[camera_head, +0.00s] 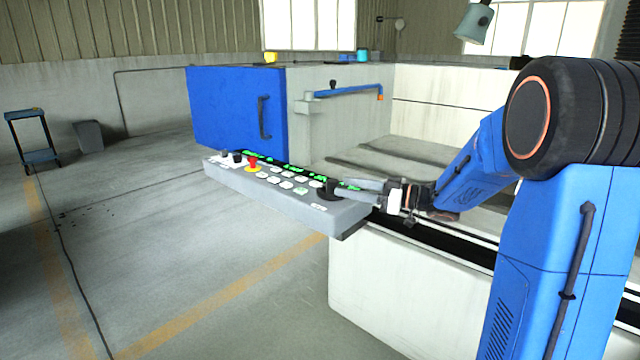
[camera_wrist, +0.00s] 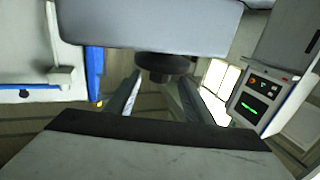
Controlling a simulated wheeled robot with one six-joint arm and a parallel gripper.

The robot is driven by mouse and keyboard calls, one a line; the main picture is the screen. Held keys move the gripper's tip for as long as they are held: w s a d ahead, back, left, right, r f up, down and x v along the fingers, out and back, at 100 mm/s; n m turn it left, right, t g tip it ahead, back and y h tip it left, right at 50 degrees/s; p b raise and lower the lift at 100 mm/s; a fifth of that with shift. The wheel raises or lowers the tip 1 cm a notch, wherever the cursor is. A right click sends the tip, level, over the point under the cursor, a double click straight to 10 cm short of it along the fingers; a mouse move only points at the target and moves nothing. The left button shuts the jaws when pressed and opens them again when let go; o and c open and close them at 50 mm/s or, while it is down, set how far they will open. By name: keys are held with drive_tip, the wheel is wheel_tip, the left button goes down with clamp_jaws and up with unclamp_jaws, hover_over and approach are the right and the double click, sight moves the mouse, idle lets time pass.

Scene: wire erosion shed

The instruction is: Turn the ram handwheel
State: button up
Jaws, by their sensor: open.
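A dark round knob (camera_head: 328,188), which looks like the handwheel, stands at the right end of the grey control panel (camera_head: 290,200). My gripper (camera_head: 358,187) is just right of it, fingers pointing left at it. In the wrist view the dark round knob (camera_wrist: 165,66) sits against a grey body (camera_wrist: 150,25), ahead of and between the tips of my open gripper (camera_wrist: 158,82). The fingers are apart with nothing clearly held. I cannot tell whether a fingertip touches the knob.
The panel carries a red button (camera_head: 253,163), white keys and green lit marks. Behind stands a blue cabinet door (camera_head: 232,108) with a dark handle, and a blue pipe arm (camera_head: 350,90). A white machine base (camera_head: 385,300) lies below my arm. Floor at left is largely clear, with a trolley (camera_head: 40,156).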

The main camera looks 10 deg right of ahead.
sight(320, 187)
drive_tip(key=x, duration=0.9)
drive_tip(key=shift+w+a, duration=0.1)
drive_tip(key=c, duration=1.1)
drive_tip(key=shift+o, duration=0.3)
drive_tip(key=shift+m+t+h, duration=0.3)
drive_tip(key=shift+t, duration=0.1)
